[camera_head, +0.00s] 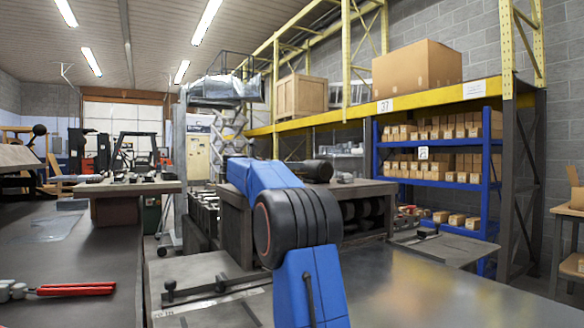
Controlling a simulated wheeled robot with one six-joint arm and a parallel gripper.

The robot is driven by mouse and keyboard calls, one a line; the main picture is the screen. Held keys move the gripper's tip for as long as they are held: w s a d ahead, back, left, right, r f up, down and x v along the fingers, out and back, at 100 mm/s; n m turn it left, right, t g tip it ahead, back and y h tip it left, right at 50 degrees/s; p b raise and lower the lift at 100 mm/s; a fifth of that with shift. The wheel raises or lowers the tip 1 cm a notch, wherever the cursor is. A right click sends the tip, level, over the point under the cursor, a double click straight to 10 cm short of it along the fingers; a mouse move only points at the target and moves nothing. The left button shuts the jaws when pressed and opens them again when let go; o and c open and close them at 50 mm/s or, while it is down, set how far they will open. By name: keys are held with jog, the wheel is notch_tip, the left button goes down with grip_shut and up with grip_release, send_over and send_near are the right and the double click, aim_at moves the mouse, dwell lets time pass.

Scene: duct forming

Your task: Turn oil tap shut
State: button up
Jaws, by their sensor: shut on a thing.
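I cannot make out the oil tap in this view; it may be hidden behind my arm or too small to tell. My blue and black arm rises from the bottom centre and bends away toward the workbench behind it. My gripper is not visible, so what it touches cannot be seen.
A dark workbench (374,189) stands behind my arm. A grey metal table top (440,290) fills the lower right, mostly bare. A red-handled tool (75,289) lies on the dark left bench (100,250). Blue shelving (490,160) with small boxes stands at right.

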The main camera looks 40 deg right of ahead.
jog(key=shift+m+g, duration=1.2)
jog(key=shift+g, duration=0.7)
jog(key=shift+g+y, duration=0.3)
jog(key=o, duration=1.1)
jog(key=shift+c, duration=0.2)
jog(key=v, duration=1.6)
jog(key=shift+w+a, duration=0.2)
jog(key=shift+a, duration=0.4)
